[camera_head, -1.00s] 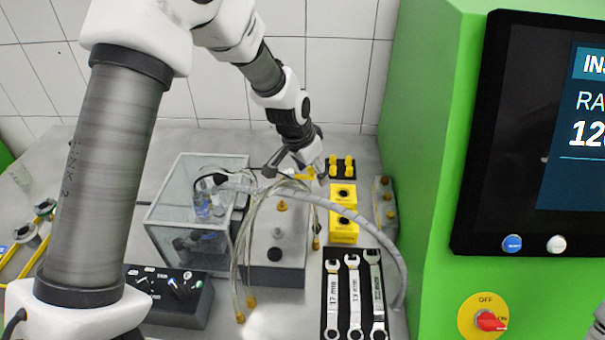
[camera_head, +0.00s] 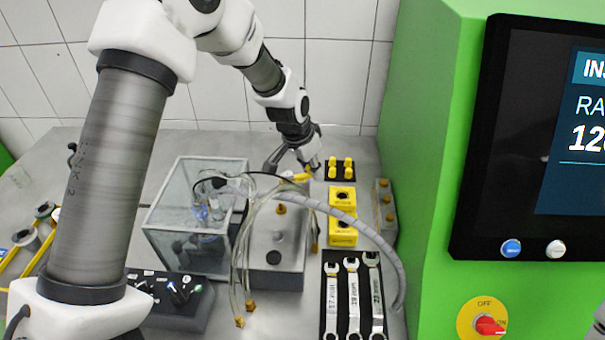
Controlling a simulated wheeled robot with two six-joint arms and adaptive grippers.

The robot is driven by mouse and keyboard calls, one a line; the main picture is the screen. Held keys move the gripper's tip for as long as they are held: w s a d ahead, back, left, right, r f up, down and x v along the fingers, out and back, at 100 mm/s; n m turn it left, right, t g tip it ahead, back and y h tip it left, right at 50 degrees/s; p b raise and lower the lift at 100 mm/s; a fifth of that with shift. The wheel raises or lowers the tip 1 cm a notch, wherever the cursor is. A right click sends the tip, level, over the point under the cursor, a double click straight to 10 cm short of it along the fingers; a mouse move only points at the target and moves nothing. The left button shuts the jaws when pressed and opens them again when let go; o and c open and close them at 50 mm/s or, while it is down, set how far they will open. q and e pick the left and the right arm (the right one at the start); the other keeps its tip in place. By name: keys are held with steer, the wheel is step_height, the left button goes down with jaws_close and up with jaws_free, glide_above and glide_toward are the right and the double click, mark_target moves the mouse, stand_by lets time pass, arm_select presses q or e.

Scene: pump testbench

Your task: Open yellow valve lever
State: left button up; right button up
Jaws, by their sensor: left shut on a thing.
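The yellow valve lever (camera_head: 301,178) shows as a small yellow bar at the back of the bench, behind the grey pump block (camera_head: 277,252) and beside the hoses. My left gripper (camera_head: 294,171) reaches down to it from above and is shut on it. The fingers and wrist hide part of the lever and the valve body under it, so its exact angle is hard to tell.
A clear tank (camera_head: 165,238) stands left of the pump block, with loose hoses (camera_head: 377,240) arching over the bench. Yellow button boxes (camera_head: 342,232), a black tray of yellow fittings (camera_head: 340,179) and several wrenches (camera_head: 353,293) lie to the right. A green cabinet (camera_head: 425,170) bounds the right side.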

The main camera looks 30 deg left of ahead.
arm_select(q)
steer(key=shift+a+f, duration=0.1)
steer(key=shift+w+a+p, duration=0.35)
steer(key=shift+w+a, duration=0.05)
steer(key=shift+a, duration=0.15)
steer(key=shift+w+a, duration=0.15)
steer(key=shift+a, duration=0.15)
steer(key=shift+w+a+r+p, duration=0.2)
steer(key=shift+w+a+p, duration=0.1)
steer(key=shift+a, duration=0.1)
steer(key=shift+w+a+f, duration=0.1)
steer(key=shift+w+a, duration=0.05)
steer(key=shift+a, duration=0.35)
